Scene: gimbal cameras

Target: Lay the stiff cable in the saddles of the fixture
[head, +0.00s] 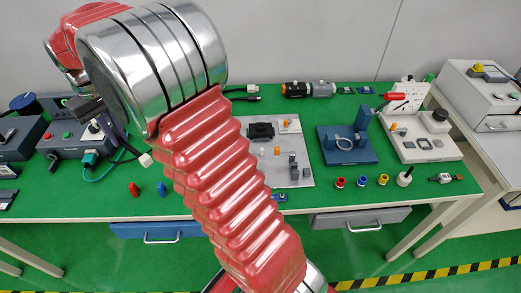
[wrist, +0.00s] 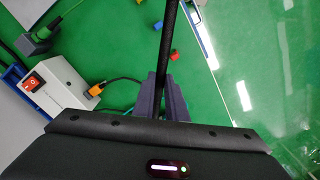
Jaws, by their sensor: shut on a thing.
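My gripper (wrist: 161,100) is shut on a stiff black cable (wrist: 170,35) in the wrist view. The cable stands between the two dark fingers and runs up out of the picture. In the head view, my gripper (head: 106,124) is partly hidden behind my arm at the left, above the bench. A dark length with a pale end (head: 146,160) hangs by it and looks like the held cable. I cannot tell for sure which item is the fixture. A pale grey plate (head: 300,178) with small dark blocks lies mid-bench, partly behind my arm. No saddles can be made out.
A blue stand (head: 347,155) with a ring and a white board (head: 440,152) with parts are at the right. A dark box (head: 70,147) with cables stands near my gripper. In the wrist view, a white box with a red switch (wrist: 32,83) is close left.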

